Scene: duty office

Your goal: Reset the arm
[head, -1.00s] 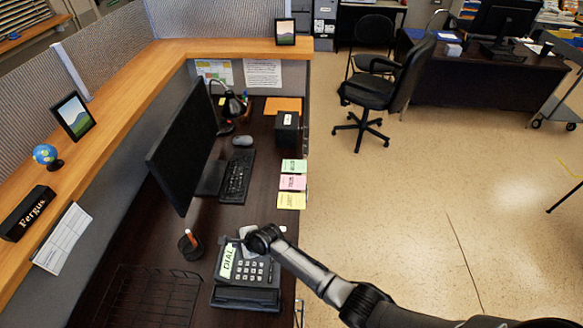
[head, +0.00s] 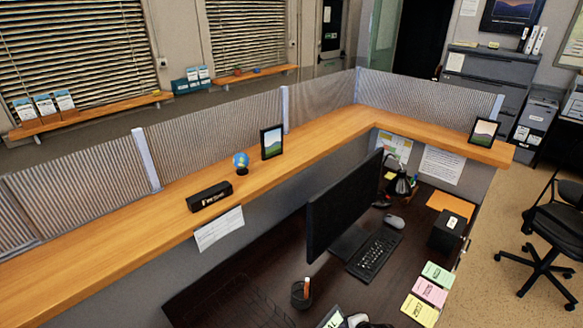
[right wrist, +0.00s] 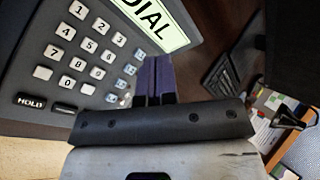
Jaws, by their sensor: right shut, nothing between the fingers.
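My right gripper (right wrist: 153,78) shows in the right wrist view, its two fingers together with nothing between them. The desk phone (right wrist: 57,88) lies beyond it, with its number keys, a HOLD key and a DIAL label (right wrist: 152,20). The fingertips are over or beside the keypad's right side; I cannot tell whether they touch the phone. In the head view only the top of the phone's label (head: 332,318) shows at the bottom edge, with a little of my right wrist beside it. My left gripper is in neither view.
The monitor (head: 343,205), keyboard (head: 375,252), pen cup (head: 301,294) and sticky notes (head: 430,290) are on the desk. A wooden ledge (head: 330,135) with picture frames, a globe (head: 241,163) and a nameplate (head: 209,196) runs along the partition.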

